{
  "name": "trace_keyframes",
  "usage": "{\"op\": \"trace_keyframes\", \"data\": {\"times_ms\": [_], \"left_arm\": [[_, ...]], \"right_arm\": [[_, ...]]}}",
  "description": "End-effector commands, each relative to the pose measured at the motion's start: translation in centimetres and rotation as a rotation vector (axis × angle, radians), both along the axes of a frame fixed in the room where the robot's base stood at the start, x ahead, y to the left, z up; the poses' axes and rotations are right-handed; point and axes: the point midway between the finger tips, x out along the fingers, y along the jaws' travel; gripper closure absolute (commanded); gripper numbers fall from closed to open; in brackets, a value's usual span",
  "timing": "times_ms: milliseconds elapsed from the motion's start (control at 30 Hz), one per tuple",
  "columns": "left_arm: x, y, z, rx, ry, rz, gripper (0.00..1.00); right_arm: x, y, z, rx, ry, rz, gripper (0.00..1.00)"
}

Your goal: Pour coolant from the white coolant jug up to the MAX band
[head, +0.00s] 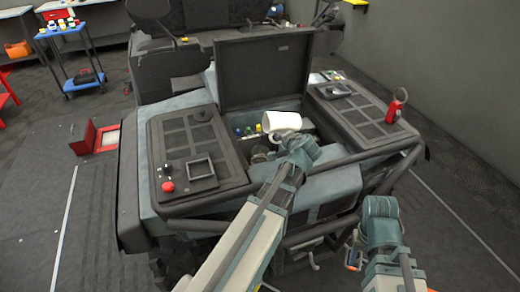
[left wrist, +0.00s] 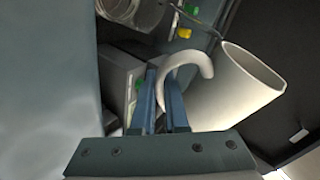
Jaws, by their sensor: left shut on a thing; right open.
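The white coolant jug (head: 283,122) is in the air over the open bay of the machine, tilted well over in the head view. My left gripper (head: 298,146) is shut on its curved handle; in the left wrist view the blue fingers (left wrist: 168,100) close around the handle beside the jug's white body (left wrist: 232,88). A clear round vessel (left wrist: 132,10) shows at the top of the left wrist view, apart from the jug. I cannot make out a MAX band or any coolant flow. My right gripper (head: 381,208) is low at the right, open, away from the jug.
A raised dark lid (head: 265,70) stands behind the bay. Small coloured caps (head: 247,130) sit inside it. Dark panels flank it, the left one with a red button (head: 167,187). A red tool (head: 396,105) stands on the right panel. A tube rail (head: 200,225) runs along the front.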

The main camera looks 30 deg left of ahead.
Motion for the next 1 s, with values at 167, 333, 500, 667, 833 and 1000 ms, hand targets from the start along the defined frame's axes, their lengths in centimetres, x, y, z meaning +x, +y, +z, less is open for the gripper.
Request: {"op": "trace_keyframes", "data": {"times_ms": [167, 333, 500, 667, 833, 1000], "left_arm": [[0.09, -0.09, -0.10, -0.009, -0.012, 0.001, 1.00], [0.12, -0.11, -0.13, -0.015, -0.021, 0.001, 1.00], [0.25, -0.17, -0.18, -0.020, -0.031, 0.001, 1.00], [0.41, -0.28, -0.22, -0.026, -0.040, 0.001, 1.00], [0.61, -0.46, -0.10, -0.034, -0.051, 0.002, 1.00], [0.80, -0.60, -0.03, -0.040, -0.059, 0.002, 1.00]], "right_arm": [[0.00, 0.01, -0.15, 0.000, 0.000, 0.000, 0.50], [0.00, 0.00, -0.24, 0.000, 0.000, 0.000, 0.50], [0.00, 0.00, -0.33, 0.000, 0.000, 0.000, 0.50], [0.00, 0.00, -0.41, 0.000, 0.000, 0.000, 0.50], [0.00, 0.00, -0.33, 0.000, 0.000, 0.000, 0.50], [0.00, 0.00, -0.32, 0.000, 0.000, 0.000, 0.50]]}}
